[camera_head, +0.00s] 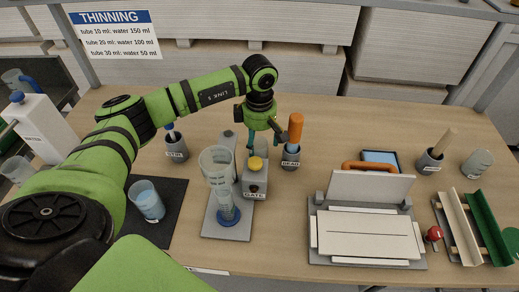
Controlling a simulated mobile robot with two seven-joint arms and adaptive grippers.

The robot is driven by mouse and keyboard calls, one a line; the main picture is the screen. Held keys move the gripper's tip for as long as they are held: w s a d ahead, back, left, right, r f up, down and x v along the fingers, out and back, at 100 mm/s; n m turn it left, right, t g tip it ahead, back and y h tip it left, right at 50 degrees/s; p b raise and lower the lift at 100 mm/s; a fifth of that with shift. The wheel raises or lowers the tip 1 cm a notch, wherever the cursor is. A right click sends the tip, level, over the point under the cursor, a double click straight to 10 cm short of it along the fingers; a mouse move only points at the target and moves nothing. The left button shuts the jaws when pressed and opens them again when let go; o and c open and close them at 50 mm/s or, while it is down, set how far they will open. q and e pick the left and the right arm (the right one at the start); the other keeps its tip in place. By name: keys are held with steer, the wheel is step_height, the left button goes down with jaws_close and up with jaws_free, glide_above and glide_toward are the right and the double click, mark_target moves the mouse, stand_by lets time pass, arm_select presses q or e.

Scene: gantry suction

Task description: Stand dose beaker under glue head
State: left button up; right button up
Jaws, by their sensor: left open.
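My left gripper (265,143) points down over the middle of the table, open, with nothing visible between its fingers. It is just left of an orange-handled tool (295,127) in a grey cup (291,158); contact is unclear. In front of it is a grey block labelled GATE (254,187) with a yellow knob. A tall clear vessel (216,165) stands beside the block, and below it a small blue-tinted clear beaker (228,212) is on a light grey plate (213,228). Another beaker with pale blue content (147,203) stands on a dark mat. My right gripper is out of view.
A grey cup labelled STIR (176,148) stands behind the mat. A white press-like fixture (367,234) fills the front right, with a cup (430,161), a clear beaker (476,163) and a green rail (490,228) further right. A THINNING sign (115,35) hangs behind.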

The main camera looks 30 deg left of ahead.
mark_target(259, 147)
arm_select(q)
step_height(259, 147, down, 4)
steer(key=shift+w+a+r+p, duration=0.15)
steer(key=shift+r+p, duration=0.1)
steer(key=shift+p, duration=0.15)
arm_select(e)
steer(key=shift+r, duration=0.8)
arm_select(q)
steer(key=shift+c, duration=0.4)
